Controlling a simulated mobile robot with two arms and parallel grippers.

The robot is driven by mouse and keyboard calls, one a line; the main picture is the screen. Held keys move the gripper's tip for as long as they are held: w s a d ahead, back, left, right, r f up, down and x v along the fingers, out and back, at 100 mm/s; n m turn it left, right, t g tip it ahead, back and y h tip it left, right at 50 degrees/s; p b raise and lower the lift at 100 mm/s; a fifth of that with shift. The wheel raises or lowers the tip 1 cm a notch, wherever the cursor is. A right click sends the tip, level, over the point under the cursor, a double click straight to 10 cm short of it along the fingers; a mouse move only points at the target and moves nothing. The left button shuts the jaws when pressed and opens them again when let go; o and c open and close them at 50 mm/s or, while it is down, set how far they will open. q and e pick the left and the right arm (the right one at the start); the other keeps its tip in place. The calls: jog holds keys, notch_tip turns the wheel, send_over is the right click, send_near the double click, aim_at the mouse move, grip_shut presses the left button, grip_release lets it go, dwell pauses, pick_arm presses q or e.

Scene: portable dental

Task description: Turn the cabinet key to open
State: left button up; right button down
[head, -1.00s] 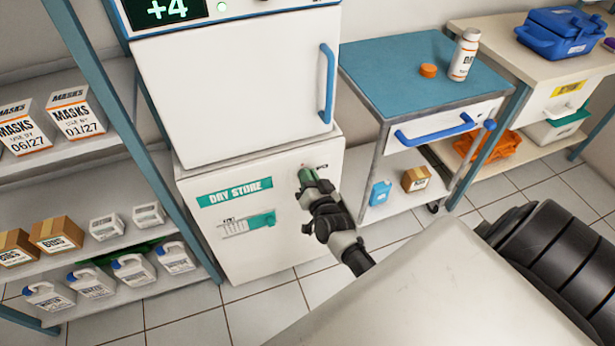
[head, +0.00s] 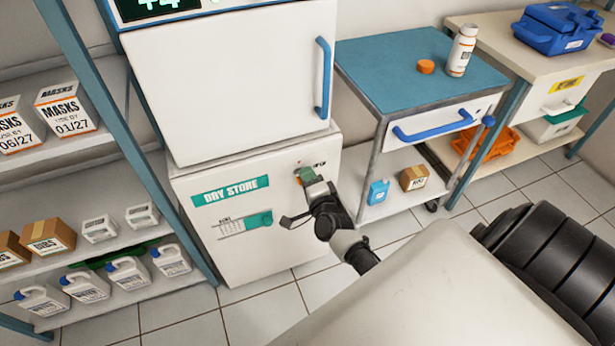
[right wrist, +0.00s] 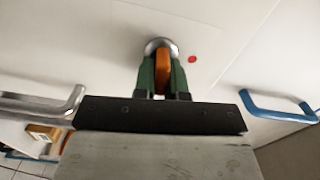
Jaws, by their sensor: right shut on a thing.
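The day store cabinet (head: 245,250) is white with a green "DAY STORE" label and stands under the fridge; its door looks closed. My right gripper (head: 308,176) is at the cabinet's upper right front. In the right wrist view, my right gripper (right wrist: 162,80) has its green fingers shut on the orange key (right wrist: 162,72). The key sits in a round metal lock (right wrist: 160,45) on the white door face. A red dot (right wrist: 192,59) is right of the lock. The fingers hide most of the key in the head view. My left gripper is not in view.
The fridge (head: 230,85) with a blue handle is above the cabinet. A blue-topped trolley (head: 400,75) with an orange cap and a white bottle stands to the right. A shelf rack (head: 115,165) with boxes and jugs is at left.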

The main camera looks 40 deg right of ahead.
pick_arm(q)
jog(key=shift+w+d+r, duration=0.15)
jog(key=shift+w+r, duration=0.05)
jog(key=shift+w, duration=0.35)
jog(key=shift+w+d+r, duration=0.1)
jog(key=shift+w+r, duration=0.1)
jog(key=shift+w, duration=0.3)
pick_arm(e)
jog(key=shift+f+m, duration=0.15)
jog(key=shift+m, duration=0.75)
jog(key=c, duration=1.2)
grip_release()
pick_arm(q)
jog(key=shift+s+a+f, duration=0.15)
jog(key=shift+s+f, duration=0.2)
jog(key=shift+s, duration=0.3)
pick_arm(e)
jog(key=v, duration=1.1)
jog(key=shift+d, duration=0.1)
